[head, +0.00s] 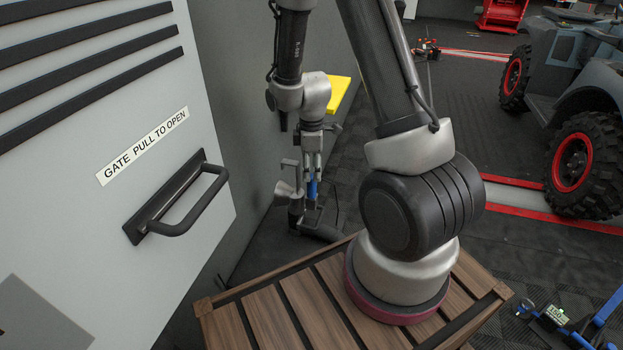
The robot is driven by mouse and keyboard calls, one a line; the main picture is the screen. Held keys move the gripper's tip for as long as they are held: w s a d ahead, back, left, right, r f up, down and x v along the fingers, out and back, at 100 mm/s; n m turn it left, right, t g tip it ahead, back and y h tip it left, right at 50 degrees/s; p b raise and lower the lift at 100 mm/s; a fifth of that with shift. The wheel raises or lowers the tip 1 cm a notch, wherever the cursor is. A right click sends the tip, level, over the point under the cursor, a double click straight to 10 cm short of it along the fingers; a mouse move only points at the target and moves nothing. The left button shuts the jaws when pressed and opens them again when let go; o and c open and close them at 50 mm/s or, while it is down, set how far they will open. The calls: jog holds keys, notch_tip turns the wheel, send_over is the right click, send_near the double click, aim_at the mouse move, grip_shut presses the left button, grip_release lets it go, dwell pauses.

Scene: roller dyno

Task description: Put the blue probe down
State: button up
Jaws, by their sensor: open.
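The blue probe (312,189) is small and upright, low beside the grey wall. My gripper (312,172) points down right above it, and its fingers are at or around the probe's upper end. The gripper is open. The probe's lower end is close to a dark stand (318,232) with a grey bracket; I cannot tell whether it rests there. My arm's wrist hides part of what lies behind it.
A white panel marked "GATE PULL TO OPEN" with a dark handle (185,203) stands close at the left. A yellow block (338,93) is behind my gripper. A vehicle with red-rimmed wheels (573,162) is at the right. Dark floor (455,85) lies open between.

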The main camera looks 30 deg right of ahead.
jog(key=s+r+m+t, duration=0.1)
jog(key=s+r+m, duration=0.2)
jog(key=r, duration=0.8)
jog(key=s+r+m+t, duration=0.1)
jog(key=s+r+m, duration=0.25)
jog(key=r, duration=0.85)
jog(key=s+r+m+t, duration=0.1)
jog(key=s+r+m, duration=0.2)
jog(key=s, duration=0.4)
jog(key=s+d+r+m+t, duration=0.1)
jog(key=s+r+m, duration=0.2)
jog(key=s+r, duration=0.2)
jog(key=shift+s+d+r, duration=0.2)
jog(key=shift+s+r, duration=0.15)
jog(key=shift+s, duration=0.8)
notch_tip(320, 180, up, 13)
jog(key=shift+w, duration=0.15)
